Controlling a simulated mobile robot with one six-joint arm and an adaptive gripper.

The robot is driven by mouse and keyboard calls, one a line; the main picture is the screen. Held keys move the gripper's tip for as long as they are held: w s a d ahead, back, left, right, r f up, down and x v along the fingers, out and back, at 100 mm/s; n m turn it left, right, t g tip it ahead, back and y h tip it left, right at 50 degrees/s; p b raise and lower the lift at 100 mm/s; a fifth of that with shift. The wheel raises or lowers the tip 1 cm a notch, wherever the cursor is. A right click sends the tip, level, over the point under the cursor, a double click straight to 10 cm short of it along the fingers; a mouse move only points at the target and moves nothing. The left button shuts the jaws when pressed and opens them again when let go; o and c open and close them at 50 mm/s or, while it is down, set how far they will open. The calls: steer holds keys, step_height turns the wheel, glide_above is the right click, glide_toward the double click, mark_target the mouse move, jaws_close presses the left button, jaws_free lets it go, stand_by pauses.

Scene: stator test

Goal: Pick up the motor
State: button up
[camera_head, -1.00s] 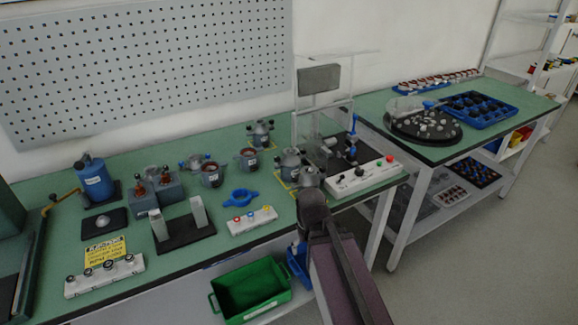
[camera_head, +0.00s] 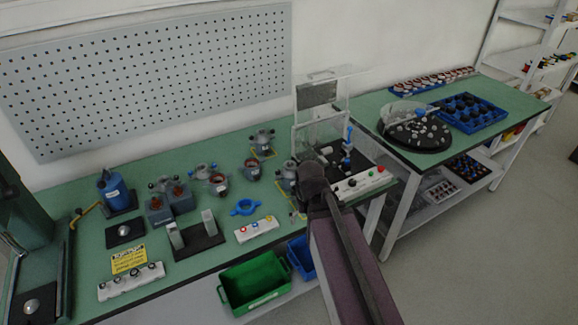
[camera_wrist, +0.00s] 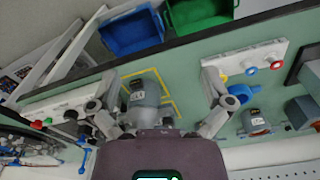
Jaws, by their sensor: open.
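A grey motor (camera_wrist: 143,92) with a label stands on the green table inside a yellow corner marking in the wrist view. My gripper (camera_wrist: 158,82) is open, with one finger on each side of this motor. The left finger is close to the motor; the right finger stands well apart from it. Contact cannot be told. In the head view this motor (camera_head: 287,171) is partly hidden by my arm, and my gripper's fingers are mostly hidden there. Another similar motor (camera_head: 262,139) stands farther back on a yellow marking.
A test unit (camera_head: 352,184) with buttons and a clear cover stands close right of my gripper. Several motor parts (camera_head: 218,184), a blue ring (camera_head: 244,207) and a white button box (camera_head: 257,229) lie left. A green bin (camera_head: 254,284) sits below the table edge.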

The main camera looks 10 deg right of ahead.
step_height(320, 180, up, 8)
steer(key=w+f+p, duration=0.1)
steer(key=w+p, duration=0.1)
steer(key=p, duration=0.4)
step_height(320, 180, up, 5)
steer(key=n+p, duration=0.4)
steer(key=n, duration=0.6)
glide_above(290, 164)
steer(key=shift+a, duration=0.1)
steer(key=shift+f, duration=0.15)
step_height(290, 164, down, 8)
steer(key=b, duration=0.8)
steer(key=shift+f, duration=0.2)
steer(key=shift+f+b, duration=0.15)
steer(key=shift+b, duration=0.15)
steer(key=shift+f+b, duration=2.45)
